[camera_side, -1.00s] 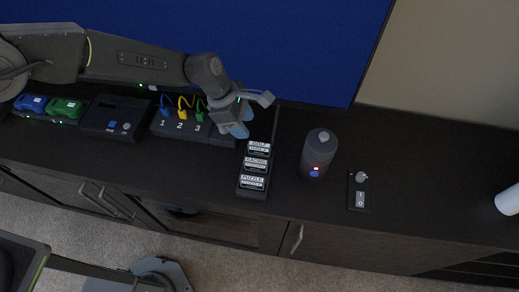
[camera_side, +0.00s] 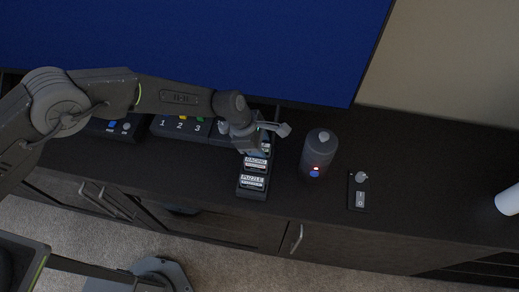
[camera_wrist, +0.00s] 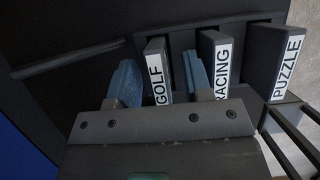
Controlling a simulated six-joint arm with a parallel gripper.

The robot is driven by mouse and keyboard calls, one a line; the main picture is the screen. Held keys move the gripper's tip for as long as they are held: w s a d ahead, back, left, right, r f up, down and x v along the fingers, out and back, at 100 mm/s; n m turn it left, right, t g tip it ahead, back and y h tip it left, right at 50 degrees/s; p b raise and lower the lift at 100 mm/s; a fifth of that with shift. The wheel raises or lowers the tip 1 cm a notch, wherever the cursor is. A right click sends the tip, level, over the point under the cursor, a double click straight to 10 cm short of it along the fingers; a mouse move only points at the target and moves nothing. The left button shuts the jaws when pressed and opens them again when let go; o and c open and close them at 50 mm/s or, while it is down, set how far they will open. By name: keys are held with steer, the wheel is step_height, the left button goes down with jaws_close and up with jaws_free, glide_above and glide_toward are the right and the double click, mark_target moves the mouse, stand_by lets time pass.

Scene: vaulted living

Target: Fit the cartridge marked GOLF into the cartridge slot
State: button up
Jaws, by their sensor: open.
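The GOLF cartridge (camera_wrist: 157,73) stands in the rack between my two blue fingertips in the wrist view. My gripper (camera_wrist: 160,82) is open around it, one finger on each side; I cannot tell whether either finger touches it. In the side view my gripper (camera_side: 258,145) covers most of the GOLF cartridge at the far end of the rack. The RACING cartridge (camera_wrist: 219,62) and the PUZZLE cartridge (camera_wrist: 284,62) stand beside it in the same rack (camera_side: 252,194). The right finger sits between GOLF and RACING. I cannot make out the cartridge slot clearly.
A box with buttons (camera_side: 118,128) and a numbered panel (camera_side: 180,126) are at left, partly behind my arm. The right cabinet top is mostly clear.

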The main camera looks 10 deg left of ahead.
steer(key=shift+c, duration=0.2)
jaws_close()
steer(key=shift+r, duration=0.15)
